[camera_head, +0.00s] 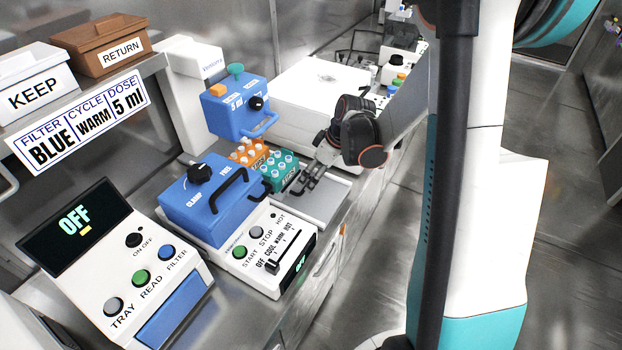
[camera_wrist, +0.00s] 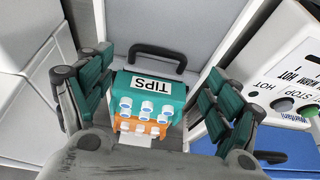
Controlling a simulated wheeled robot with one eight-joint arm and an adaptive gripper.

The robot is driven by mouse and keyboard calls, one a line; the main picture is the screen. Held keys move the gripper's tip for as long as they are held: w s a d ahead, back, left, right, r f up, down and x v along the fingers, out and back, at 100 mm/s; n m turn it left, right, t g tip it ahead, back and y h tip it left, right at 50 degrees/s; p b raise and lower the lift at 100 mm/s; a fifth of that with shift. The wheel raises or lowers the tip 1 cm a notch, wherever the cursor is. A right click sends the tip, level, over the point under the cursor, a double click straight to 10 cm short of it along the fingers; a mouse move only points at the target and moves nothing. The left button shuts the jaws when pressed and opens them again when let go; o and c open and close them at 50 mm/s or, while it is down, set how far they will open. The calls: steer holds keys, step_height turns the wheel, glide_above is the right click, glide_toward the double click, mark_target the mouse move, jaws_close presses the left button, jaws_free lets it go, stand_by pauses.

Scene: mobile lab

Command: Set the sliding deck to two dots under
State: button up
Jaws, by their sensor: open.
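The sliding deck (camera_head: 326,204) is a light grey plate beside the blue-lidded machine. In the wrist view the grey deck (camera_wrist: 195,28) fills the middle and carries a black handle (camera_wrist: 157,55). A teal rack labelled TIPS (camera_head: 281,168) and an orange rack (camera_head: 249,153) stand side by side at its far part. The teal rack also shows in the wrist view (camera_wrist: 150,87). My gripper (camera_head: 309,174) is over the deck near the handle. Its fingers stand wide apart with nothing between the pads. I cannot make out any dot marks.
A blue dispenser head (camera_head: 236,108) overhangs behind the racks. A blue-lidded machine (camera_head: 205,200) with a temperature slider stands front left of the deck, and a white box (camera_head: 325,85) behind it. A reader console (camera_head: 118,262) showing OFF is at the left. A sign (camera_head: 82,120) reads BLUE, WARM, 5 ml.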

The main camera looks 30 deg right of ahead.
steer(key=v, duration=0.6)
steer(key=shift+a+r, duration=0.1)
stand_by(0.4)
